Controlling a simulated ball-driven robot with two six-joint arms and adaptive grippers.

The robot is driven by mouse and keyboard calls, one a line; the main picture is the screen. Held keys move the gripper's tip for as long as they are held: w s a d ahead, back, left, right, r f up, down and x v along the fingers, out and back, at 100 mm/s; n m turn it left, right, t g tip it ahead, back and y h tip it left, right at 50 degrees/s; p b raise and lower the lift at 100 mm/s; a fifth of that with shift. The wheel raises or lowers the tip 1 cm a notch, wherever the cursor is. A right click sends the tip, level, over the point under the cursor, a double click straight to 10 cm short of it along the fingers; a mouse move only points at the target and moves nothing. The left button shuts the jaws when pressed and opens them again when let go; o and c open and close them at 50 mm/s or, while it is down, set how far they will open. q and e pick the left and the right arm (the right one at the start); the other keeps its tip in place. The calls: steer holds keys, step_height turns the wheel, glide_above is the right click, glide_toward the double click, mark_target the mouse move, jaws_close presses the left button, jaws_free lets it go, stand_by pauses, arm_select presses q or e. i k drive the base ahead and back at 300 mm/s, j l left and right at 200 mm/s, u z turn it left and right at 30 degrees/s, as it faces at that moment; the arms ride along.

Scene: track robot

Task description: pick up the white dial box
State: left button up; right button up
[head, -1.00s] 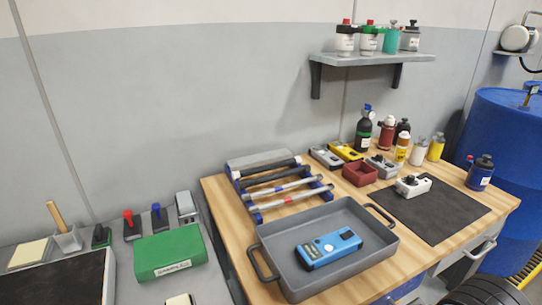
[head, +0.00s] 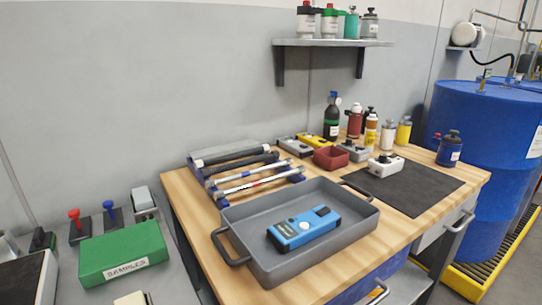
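Neither of my grippers shows in the head view.
A grey tray (head: 235,217) holding a blue meter (head: 303,229) stands left in front of the mat. A red bin (head: 331,158), grey and yellow boxes and several bottles stand behind. The mat's front is clear.

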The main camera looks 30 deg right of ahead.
mark_target(382, 169)
steer(key=z, duration=1.65)
steer(key=u, duration=0.9)
steer(key=l+u, duration=1.2)
steer(key=k+l+u, duration=0.15)
steer(key=l+u, duration=0.3)
steer(key=j, duration=0.1)
